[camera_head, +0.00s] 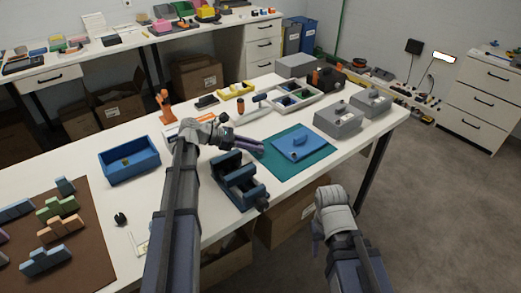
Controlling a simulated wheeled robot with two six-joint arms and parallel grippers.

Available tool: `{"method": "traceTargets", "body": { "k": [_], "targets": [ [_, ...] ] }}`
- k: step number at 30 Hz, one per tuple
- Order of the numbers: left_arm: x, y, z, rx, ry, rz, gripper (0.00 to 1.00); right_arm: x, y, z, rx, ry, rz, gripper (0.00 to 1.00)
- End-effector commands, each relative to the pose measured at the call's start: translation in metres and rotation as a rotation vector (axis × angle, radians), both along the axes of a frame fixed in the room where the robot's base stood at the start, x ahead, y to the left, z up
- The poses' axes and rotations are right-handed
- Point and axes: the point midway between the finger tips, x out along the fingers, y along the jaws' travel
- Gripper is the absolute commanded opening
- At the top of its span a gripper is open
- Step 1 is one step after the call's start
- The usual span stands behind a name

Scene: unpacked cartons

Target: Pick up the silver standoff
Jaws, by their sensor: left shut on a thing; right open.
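My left gripper (260,147) reaches in over the table from the left and points right. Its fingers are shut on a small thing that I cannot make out. They are above the space between the blue vise and the grey tray of parts, near the edge of a green mat. I cannot pick out the silver standoff; it is too small to see or hidden by the fingers. My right gripper (316,232) is open and empty, low beyond the table's front edge.
A blue vise (238,182) stands just below the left gripper. A divided tray (312,99), grey boxes (338,120) and an orange-black tool (327,77) stand behind. A blue bin (130,172) is at left.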

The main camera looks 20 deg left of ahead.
Motion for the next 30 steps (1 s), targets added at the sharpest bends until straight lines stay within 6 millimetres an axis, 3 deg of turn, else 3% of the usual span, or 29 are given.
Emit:
{"method": "traceTargets", "body": {
  "k": [3,20,30],
  "targets": [
    [0.0,0.0,0.0,0.0,0.0,0.0,0.0,0.0,0.0,0.0,0.0,0.0,0.0,0.5],
    [0.0,0.0,0.002,0.0,0.0,0.0,0.0,0.0,0.0,0.002,0.0,0.0,0.0,0.5],
    [0.0,0.0,0.031,0.0,0.0,0.0,0.0,0.0,0.0,0.031,0.0,0.0,0.0,0.5]
  ]
}}
